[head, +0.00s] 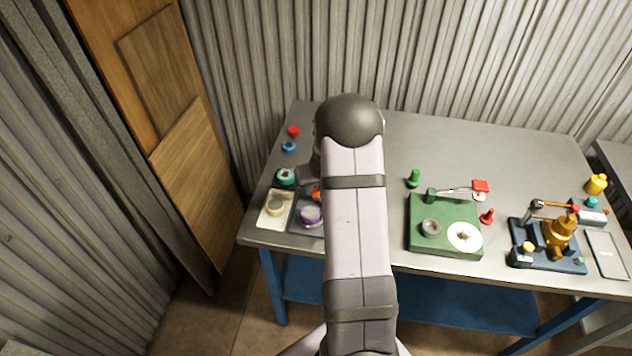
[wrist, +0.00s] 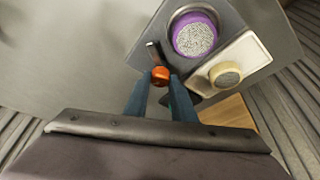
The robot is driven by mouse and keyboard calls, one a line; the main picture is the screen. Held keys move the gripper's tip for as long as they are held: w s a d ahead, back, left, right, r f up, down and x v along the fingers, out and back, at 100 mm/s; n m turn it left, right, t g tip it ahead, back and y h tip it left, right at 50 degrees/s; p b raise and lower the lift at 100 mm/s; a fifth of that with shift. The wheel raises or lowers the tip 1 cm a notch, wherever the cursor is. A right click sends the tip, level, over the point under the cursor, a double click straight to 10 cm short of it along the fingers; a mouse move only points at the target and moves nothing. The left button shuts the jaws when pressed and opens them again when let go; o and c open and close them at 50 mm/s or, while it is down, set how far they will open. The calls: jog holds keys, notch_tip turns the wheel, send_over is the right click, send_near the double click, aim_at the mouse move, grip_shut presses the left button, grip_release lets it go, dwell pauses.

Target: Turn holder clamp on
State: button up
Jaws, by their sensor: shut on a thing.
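My gripper (wrist: 160,82) is shut on an orange knob (wrist: 160,73) at the end of a short dark lever (wrist: 153,50). A blue-grey finger lies on each side of the knob. The lever sits at the edge of a dark grey holder plate (wrist: 219,62) that carries a purple ring (wrist: 178,36) around a speckled grey disc. In the head view, the orange knob (head: 316,194) shows just left of my arm, above the purple ring (head: 311,215). My arm hides part of the plate, and the fingertips are not clear there.
A cream tray (wrist: 256,57) with a pale round piece adjoins the plate. A teal-and-black round piece (head: 286,177), a blue ring (head: 289,146) and a red piece (head: 293,131) lie behind. Right of my arm stand a green fixture (head: 417,237) and a dark blue fixture (head: 548,262).

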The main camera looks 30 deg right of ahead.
jog(key=shift+r+m+h+p, duration=0.35)
jog(key=shift+m+p, duration=0.45)
jog(key=shift+p, duration=1.55)
jog(key=shift+f+m+p, duration=0.3)
jog(key=shift+f+p, duration=0.05)
jog(key=shift+p, duration=0.35)
jog(key=o, duration=1.1)
jog(key=shift+c, duration=0.2)
jog(key=shift+r, duration=0.1)
jog(key=b+v, duration=0.3)
jog(key=v, duration=0.4)
jog(key=shift+a, duration=0.15)
